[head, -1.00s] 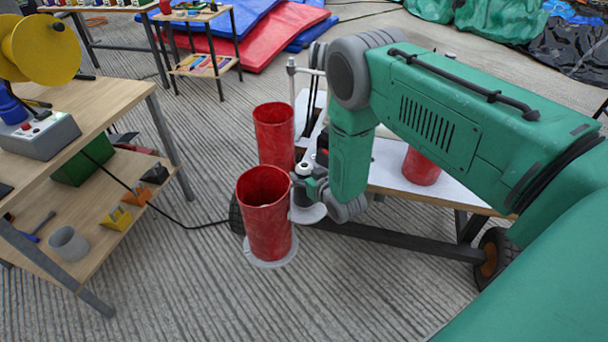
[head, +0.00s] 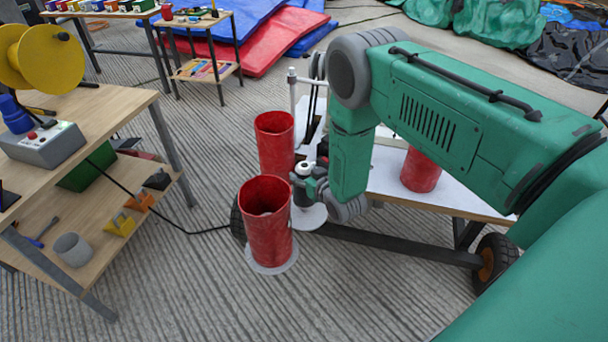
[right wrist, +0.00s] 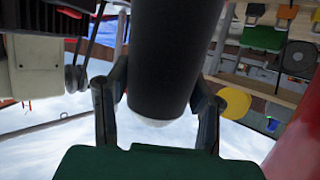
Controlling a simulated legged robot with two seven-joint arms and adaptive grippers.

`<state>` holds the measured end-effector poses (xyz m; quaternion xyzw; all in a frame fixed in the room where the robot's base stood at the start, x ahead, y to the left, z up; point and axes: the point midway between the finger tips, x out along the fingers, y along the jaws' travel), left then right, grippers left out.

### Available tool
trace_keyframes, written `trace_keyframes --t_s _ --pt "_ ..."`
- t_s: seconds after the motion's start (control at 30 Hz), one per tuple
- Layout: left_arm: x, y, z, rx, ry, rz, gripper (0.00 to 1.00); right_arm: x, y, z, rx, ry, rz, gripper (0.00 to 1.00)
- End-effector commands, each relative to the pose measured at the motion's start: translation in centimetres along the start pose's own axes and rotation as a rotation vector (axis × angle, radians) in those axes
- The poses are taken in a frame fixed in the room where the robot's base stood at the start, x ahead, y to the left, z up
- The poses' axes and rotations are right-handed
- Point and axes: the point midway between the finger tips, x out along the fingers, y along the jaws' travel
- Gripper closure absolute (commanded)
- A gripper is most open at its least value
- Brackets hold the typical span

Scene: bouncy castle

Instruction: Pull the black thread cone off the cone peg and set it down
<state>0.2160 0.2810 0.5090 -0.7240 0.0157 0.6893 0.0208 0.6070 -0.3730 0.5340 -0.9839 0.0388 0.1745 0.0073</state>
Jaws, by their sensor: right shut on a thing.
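The black thread cone (right wrist: 172,55) fills the middle of the right wrist view, with a pale tip at its lower end. My right gripper (right wrist: 158,105) has a finger on each side of it and is shut on it. In the head view the right gripper (head: 312,188) is at the cone, just right of the front red cone. A white cap shows on top there, and a pale disc (head: 309,218) lies below. The peg itself is mostly hidden, so I cannot tell whether the cone is still on it. My left gripper is not in view.
Two red cones (head: 267,222) (head: 274,140) stand close on the left, the front one on a pale disc. Another red cone (head: 420,171) stands on the white-topped cart (head: 385,162). A wooden workbench (head: 95,105) is at left. Ribbed floor between is mostly clear.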

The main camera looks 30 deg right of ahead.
Motion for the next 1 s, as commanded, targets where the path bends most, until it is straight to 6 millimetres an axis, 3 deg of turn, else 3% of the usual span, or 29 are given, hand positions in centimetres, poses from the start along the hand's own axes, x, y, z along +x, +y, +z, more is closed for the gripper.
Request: trace_keyframes --t_s 1.0 --pt "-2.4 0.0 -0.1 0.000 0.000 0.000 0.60 -1.0 0.0 -2.8 0.000 0.002 0.000 0.97"
